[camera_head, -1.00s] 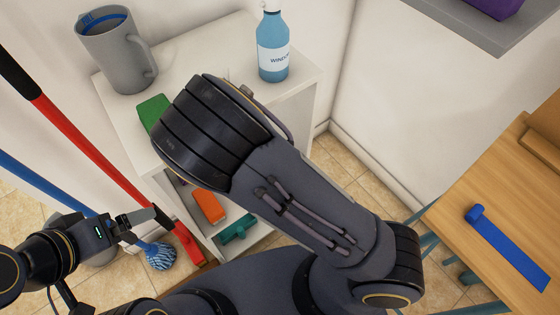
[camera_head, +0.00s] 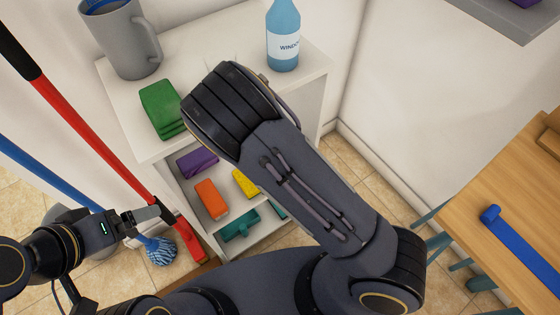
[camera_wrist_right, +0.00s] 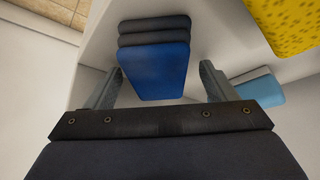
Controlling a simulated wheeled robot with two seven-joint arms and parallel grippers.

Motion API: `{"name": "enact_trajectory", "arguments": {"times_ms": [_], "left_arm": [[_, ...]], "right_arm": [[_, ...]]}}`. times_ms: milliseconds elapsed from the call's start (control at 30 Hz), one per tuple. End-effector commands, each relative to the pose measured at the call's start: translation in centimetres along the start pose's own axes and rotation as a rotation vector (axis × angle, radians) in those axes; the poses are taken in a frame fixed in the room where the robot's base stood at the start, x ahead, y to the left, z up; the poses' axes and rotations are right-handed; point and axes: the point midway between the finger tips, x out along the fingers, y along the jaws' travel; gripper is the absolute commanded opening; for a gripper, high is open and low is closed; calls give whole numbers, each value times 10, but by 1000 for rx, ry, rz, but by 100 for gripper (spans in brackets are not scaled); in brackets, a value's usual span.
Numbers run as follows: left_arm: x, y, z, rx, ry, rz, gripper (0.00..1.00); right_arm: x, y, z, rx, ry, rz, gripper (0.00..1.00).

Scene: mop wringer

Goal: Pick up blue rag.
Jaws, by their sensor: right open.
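The blue rag (camera_wrist_right: 158,68) shows in the right wrist view as a folded blue block with dark layers behind it, on a white surface. My right gripper (camera_wrist_right: 162,76) is open, with one finger on each side of the rag's near part. I cannot tell whether the fingers touch it. In the head view my right arm covers this spot, so neither the rag nor the right gripper shows there. My left gripper (camera_head: 148,214) is at the lower left, by the mop poles; its jaw opening is unclear.
Lower shelves hold orange (camera_head: 211,199), purple and yellow items. A yellow spotted item (camera_wrist_right: 290,25) is near the right gripper. A wooden table (camera_head: 480,235) stands right.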

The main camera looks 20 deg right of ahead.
Motion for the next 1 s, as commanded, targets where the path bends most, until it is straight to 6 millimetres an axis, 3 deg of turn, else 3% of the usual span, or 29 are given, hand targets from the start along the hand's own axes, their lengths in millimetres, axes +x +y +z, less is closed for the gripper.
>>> {"name": "enact_trajectory", "arguments": {"times_ms": [300, 700, 1000], "left_arm": [[2, -1, 1, 0, 0, 0, 100], [2, -1, 1, 0, 0, 0, 100], [-1, 0, 0, 0, 0, 0, 100]], "right_arm": [[4, 0, 2, 0, 0, 0, 77], [3, 0, 2, 0, 0, 0, 25], [-1, 0, -1, 0, 1, -1, 25]]}}
